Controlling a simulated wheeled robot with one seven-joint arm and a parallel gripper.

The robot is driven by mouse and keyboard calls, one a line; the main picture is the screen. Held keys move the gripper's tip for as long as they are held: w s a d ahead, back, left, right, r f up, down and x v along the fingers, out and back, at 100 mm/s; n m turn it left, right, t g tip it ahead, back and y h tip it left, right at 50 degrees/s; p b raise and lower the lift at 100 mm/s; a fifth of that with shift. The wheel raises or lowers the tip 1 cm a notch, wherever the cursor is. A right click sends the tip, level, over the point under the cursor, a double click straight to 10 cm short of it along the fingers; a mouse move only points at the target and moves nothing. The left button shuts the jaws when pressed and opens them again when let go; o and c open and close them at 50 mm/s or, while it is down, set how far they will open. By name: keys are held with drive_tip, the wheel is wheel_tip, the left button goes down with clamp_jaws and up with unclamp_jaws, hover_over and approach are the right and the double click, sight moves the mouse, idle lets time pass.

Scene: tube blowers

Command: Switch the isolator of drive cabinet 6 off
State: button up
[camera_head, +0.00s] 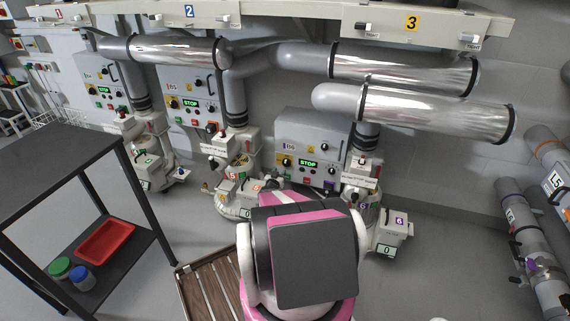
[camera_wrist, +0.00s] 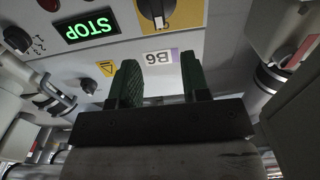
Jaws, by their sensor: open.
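Drive cabinet 6 (camera_head: 328,134) is a grey wall box marked B6, in the middle of the head view. Its isolator (camera_head: 287,161) is a black rotary handle on a yellow plate at the cabinet's left side. In the wrist view, which is upside down, the isolator (camera_wrist: 153,12) is at the top edge and partly cut off; its setting cannot be read. The B6 label (camera_wrist: 158,57) shows between the fingers. My gripper (camera_wrist: 159,62) is open and empty in front of the cabinet, on the label side of the isolator. In the head view my arm hides the gripper.
A green STOP display (camera_wrist: 92,26) and small black knobs (camera_wrist: 88,86) are near the isolator. Pipes and a blower (camera_head: 365,205) stand right of the cabinet. Silver ducts (camera_head: 435,108) run above. A dark table (camera_head: 60,150) is at left, a wooden pallet (camera_head: 210,285) on the floor.

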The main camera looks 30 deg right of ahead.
sight(285, 162)
drive_tip(key=x, duration=0.9)
clamp_jaws()
